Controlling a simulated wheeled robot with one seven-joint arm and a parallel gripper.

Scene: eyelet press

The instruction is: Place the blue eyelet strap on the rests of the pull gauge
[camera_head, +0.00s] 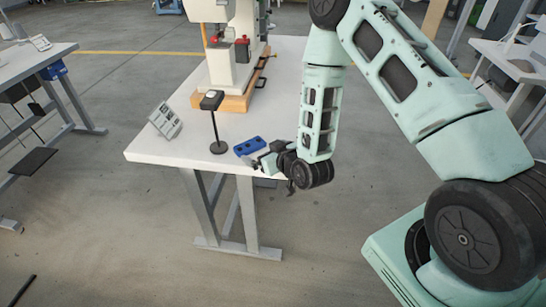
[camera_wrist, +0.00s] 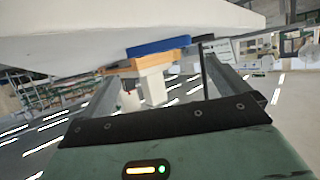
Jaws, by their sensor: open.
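The blue eyelet strap (camera_head: 249,146) lies flat near the front edge of the white table, with dark round holes in its top. My gripper (camera_head: 263,160) is just right of the strap at the table edge, low and roughly level with it. It is open and empty. In the wrist view the picture is upside down. The strap (camera_wrist: 158,47) shows as a blue bar at the table surface, ahead of the spread fingers (camera_wrist: 158,66). I cannot make out the pull gauge and its rests for certain.
A black post stand (camera_head: 216,147) with a small head is left of the strap. A grey sloped panel (camera_head: 165,121) is further left. A white press (camera_head: 233,70) on a wooden base (camera_head: 236,103) is behind. The table's right part (camera_head: 284,92) is clear.

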